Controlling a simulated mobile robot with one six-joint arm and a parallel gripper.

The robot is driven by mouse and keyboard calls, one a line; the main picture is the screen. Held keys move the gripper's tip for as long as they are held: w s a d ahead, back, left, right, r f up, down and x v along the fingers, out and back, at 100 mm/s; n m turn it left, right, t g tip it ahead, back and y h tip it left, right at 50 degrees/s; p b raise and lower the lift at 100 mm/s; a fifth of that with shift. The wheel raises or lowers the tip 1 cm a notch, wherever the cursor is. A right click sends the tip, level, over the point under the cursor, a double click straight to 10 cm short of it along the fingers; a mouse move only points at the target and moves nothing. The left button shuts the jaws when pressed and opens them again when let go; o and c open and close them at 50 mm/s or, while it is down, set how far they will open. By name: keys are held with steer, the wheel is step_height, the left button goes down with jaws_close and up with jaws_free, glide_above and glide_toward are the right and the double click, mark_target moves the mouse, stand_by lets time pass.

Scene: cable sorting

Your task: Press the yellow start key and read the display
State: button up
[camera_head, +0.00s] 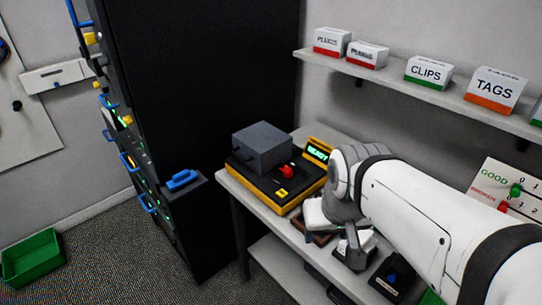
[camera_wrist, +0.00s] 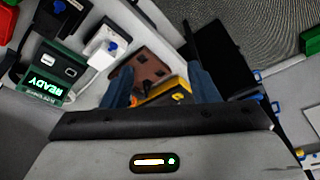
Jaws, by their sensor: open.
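The tester (camera_head: 262,192), with a yellow-orange rim and dark top, sits on the bench in the head view. It bears a grey block (camera_head: 262,147), a red knob (camera_head: 286,171) and a yellow key (camera_head: 282,193). Its display (camera_head: 318,151) reads READY in green. My gripper (camera_wrist: 162,82) is open, its two blue fingers apart. In the wrist view the yellow key (camera_wrist: 180,97) shows between them, close to the right finger; I cannot tell the gap to it.
A brown tray (camera_wrist: 140,70) and a white block with a blue knob (camera_wrist: 105,42) lie near the tester. A tall black rack (camera_head: 215,90) stands left of the bench. A shelf (camera_head: 400,82) with labelled boxes hangs above. A green bin (camera_head: 32,258) is on the floor.

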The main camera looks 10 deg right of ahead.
stand_by(0.3)
jaws_close()
stand_by(0.5)
stand_by(1.1)
